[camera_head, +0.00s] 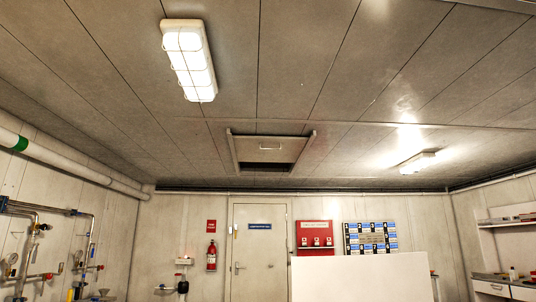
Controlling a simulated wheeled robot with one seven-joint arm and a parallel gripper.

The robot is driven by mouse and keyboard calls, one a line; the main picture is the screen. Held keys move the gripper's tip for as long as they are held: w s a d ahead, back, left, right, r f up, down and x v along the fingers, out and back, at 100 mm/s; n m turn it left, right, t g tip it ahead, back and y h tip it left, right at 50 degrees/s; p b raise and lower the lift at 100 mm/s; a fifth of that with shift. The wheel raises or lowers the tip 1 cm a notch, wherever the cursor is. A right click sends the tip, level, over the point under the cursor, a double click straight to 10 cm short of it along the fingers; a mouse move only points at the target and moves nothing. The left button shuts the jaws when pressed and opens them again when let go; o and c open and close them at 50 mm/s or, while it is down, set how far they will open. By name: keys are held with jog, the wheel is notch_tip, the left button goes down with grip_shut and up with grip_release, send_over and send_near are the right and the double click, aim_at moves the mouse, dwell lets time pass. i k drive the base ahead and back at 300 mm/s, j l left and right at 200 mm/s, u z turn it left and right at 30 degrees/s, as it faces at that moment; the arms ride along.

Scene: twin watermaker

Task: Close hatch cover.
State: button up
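The hatch cover (269,150) is a grey panel with a small light handle, set in a framed hatch in the ceiling, near the middle of the head view. Below the panel in the picture, a dark gap (265,167) shows inside the frame, so the hatch stands at least partly open. I cannot tell exactly how the cover is tilted. My gripper is not in view, and nothing is seen touching the cover.
A caged ceiling lamp (190,62) is left of the hatch; another lamp (417,162) is to its right. Pipes with valves (50,250) line the left wall. A door (259,258) and fire extinguisher (211,256) are at the back. A plain white panel (361,278) blocks the lower right.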

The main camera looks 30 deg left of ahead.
aim_at(250, 149)
jog(key=i+j+u, duration=0.6)
jog(key=i, duration=0.45)
jog(key=i+j+u, duration=0.3)
jog(key=i, duration=0.25)
jog(key=i+u, duration=0.25)
jog(key=i, duration=0.35)
jog(key=i+z, duration=0.3)
jog(key=i, duration=0.2)
jog(key=i+j+z, duration=0.25)
jog(key=i, duration=0.2)
jog(key=i+j+z, duration=0.3)
jog(key=i, duration=0.15)
